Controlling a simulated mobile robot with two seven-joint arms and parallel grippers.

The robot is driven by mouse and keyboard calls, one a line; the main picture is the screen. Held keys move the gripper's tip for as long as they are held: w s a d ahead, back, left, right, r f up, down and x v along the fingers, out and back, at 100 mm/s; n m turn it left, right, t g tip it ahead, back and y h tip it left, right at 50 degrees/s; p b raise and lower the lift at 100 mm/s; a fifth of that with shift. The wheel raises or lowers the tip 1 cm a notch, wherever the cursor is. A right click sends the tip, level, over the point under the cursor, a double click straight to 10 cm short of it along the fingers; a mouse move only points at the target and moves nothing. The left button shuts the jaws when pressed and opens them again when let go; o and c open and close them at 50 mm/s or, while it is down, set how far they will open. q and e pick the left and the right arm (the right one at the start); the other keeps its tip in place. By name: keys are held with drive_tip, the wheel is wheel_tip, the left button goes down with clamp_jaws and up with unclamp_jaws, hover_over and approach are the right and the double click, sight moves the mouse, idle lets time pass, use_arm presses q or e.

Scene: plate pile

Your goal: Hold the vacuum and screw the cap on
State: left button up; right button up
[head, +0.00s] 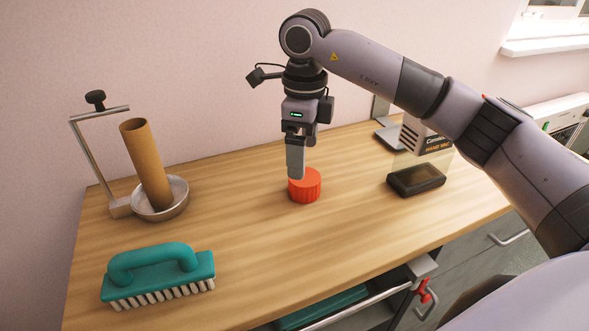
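A round red ribbed cap (305,187) lies on the wooden table near the middle. My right gripper (297,174) points straight down with its fingertips at the cap's back left side. The fingers overlap from this angle, so I cannot tell whether they grip the cap or how far apart they are. The hand vacuum (408,161) is at the right of the table, pale with a dark label reading "HAND VAC". My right arm partly covers it. A dark, box-like part (416,180) is at its front. My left gripper is not in view.
A teal scrubbing brush (158,277) lies at the front left. A cardboard tube (146,163) leans in a metal bowl (178,207) beside a bent metal stand (87,150) at the back left. The table (235,225) is clear around the cap. An open drawer (345,309) is below the front edge.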

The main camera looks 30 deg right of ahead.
sight(305, 185)
drive_tip(key=shift+s, duration=0.2)
drive_tip(key=shift+d+f+p, duration=0.2)
drive_tip(key=shift+f+p, duration=0.15)
drive_tip(key=shift+f, duration=3.2)
drive_tip(key=c, duration=1.1)
